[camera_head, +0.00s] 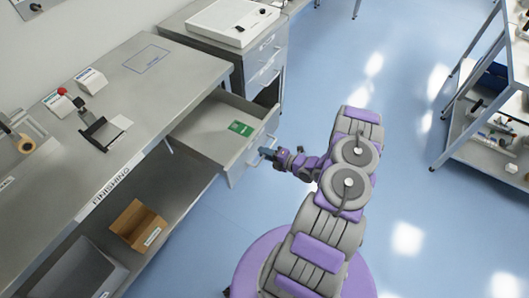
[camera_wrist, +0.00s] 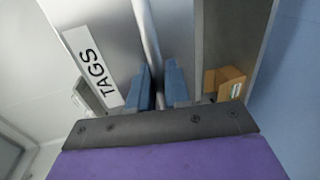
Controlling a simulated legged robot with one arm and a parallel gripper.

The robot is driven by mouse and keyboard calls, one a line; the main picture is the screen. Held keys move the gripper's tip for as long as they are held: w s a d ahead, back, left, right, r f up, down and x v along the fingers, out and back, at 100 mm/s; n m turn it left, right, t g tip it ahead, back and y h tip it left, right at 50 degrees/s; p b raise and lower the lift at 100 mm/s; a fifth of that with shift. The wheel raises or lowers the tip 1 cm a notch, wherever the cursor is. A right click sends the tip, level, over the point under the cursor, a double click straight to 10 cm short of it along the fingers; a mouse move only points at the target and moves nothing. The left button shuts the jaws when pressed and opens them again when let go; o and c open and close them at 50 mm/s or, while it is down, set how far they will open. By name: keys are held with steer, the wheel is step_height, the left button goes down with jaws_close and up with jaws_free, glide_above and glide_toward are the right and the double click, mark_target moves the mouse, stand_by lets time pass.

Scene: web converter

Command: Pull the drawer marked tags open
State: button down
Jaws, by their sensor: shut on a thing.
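The tags drawer (camera_head: 215,128) stands pulled well out from under the finishing bench in the head view. Its inside shows, with a green packet (camera_head: 241,128) lying in it. Its front carries a white label reading TAGS (camera_wrist: 93,66) in the wrist view. My gripper (camera_head: 268,152) is at the drawer front, with its fingers (camera_wrist: 160,88) on either side of the bar handle (camera_wrist: 146,35). It is shut on the handle. The part of the handle between the fingers is partly hidden.
The finishing bench (camera_head: 150,100) is at the left, with a cardboard box (camera_head: 138,225) on its lower shelf. Another drawer cabinet (camera_head: 262,62) stands behind the open drawer. A shelf rack (camera_head: 478,140) is at the right. The blue floor (camera_head: 400,190) between is clear.

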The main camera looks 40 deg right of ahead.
steer(key=shift+a+f, duration=0.15)
steer(key=c, duration=1.3)
jaws_free()
steer(key=p+v, duration=0.2)
steer(key=v, duration=1.5)
steer(key=shift+s, duration=0.15)
